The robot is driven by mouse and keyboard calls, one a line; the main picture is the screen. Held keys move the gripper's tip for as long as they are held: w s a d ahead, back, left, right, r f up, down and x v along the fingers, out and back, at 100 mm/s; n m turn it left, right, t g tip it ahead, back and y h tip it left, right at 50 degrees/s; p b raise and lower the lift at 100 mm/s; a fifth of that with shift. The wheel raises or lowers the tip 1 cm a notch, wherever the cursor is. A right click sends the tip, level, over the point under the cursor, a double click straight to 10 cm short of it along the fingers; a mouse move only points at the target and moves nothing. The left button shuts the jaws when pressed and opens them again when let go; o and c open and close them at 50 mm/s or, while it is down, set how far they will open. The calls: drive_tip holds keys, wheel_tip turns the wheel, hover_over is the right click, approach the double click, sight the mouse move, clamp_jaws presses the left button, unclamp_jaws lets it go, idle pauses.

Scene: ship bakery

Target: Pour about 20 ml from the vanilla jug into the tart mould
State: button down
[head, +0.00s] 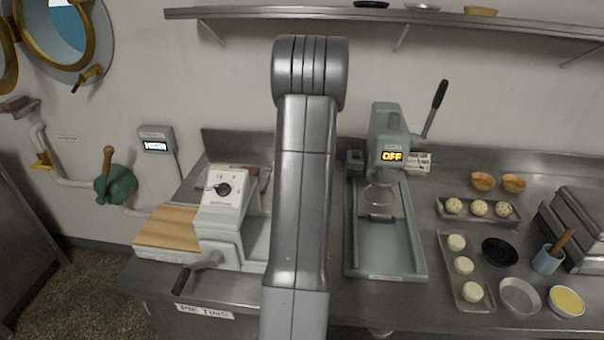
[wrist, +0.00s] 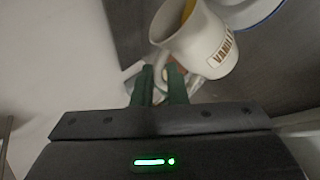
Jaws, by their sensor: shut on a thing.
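In the wrist view, my gripper (wrist: 162,80) is shut on the vanilla jug (wrist: 200,48), its green fingers at the handle side. The jug is white with a partly readable brown label, and yellow liquid shows inside its mouth. It looks tilted in this view; no stream is visible. In the head view my arm crosses the middle, and neither gripper nor jug shows. I cannot tell for sure which dish is the tart mould: a dark round mould (head: 499,252) and a shallow grey round dish (head: 520,296) stand at the right of the counter.
A press with a lever and an OFF display (head: 391,157) stands right of my arm. A machine with a dial (head: 224,188) is on the left. Trays of dough balls (head: 466,292), a yellow-filled bowl (head: 567,301) and a blue cup (head: 547,262) crowd the right. A shelf (head: 400,20) runs above.

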drive_tip(key=shift+w+d+r+p, duration=0.2)
drive_tip(key=shift+p, duration=0.9)
drive_tip(key=shift+f+y+b, duration=0.3)
drive_tip(key=shift+p, duration=0.45)
idle(0.6)
drive_tip(key=shift+s+a+f+b, duration=0.15)
drive_tip(key=shift+f+b, duration=0.15)
drive_tip(key=shift+b, duration=0.75)
drive_tip(key=b, duration=0.3)
drive_tip(key=shift+s+a+h+b, duration=0.2)
drive_tip(key=shift+a+h+b, duration=0.15)
drive_tip(key=shift+a+h, duration=0.05)
drive_tip(key=shift+s+r+b, duration=0.1)
drive_tip(key=shift+r+b, duration=0.1)
drive_tip(key=shift+b, duration=0.25)
drive_tip(key=shift+r, duration=0.3)
